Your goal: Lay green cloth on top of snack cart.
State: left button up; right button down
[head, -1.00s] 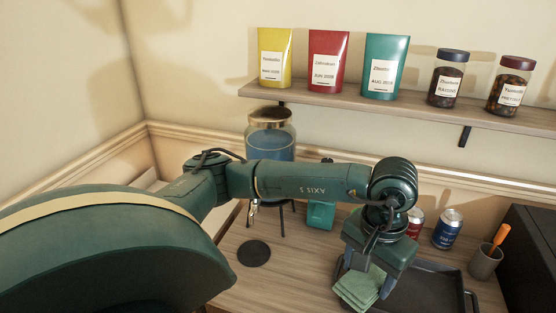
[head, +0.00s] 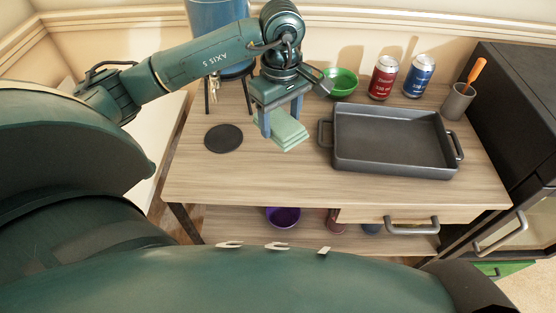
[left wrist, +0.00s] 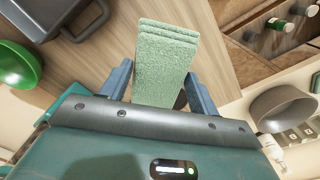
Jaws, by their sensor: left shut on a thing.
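The folded green cloth (head: 285,133) is held between the fingers of my left gripper (head: 284,116), which points down over the snack cart (head: 235,182). It shows at or just above the wooden top, left of the black tray; I cannot tell whether it touches the wood. In the left wrist view the cloth (left wrist: 166,65) sticks out in layers between the two blue fingers of the left gripper (left wrist: 160,85). My right gripper is not in view.
The black tray (head: 390,150) fills the right part of the top, with a red can (head: 382,77), a blue can (head: 418,76), a green bowl (head: 342,82) and a grey cup (head: 458,101) behind and beside it. A round dark coaster (head: 223,138) lies left. The front strip is clear.

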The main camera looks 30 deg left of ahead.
pick_arm(q)
jog(key=shift+a+f+n, duration=0.15)
jog(key=shift+f+n, duration=0.15)
jog(key=shift+f, duration=0.35)
notch_tip(320, 180, down, 4)
jog(key=shift+f, duration=0.15)
notch_tip(320, 180, down, 4)
jog(key=shift+f+p, duration=0.25)
jog(key=shift+p, duration=0.1)
jog(key=shift+f, duration=0.3)
jog(key=o, duration=0.9)
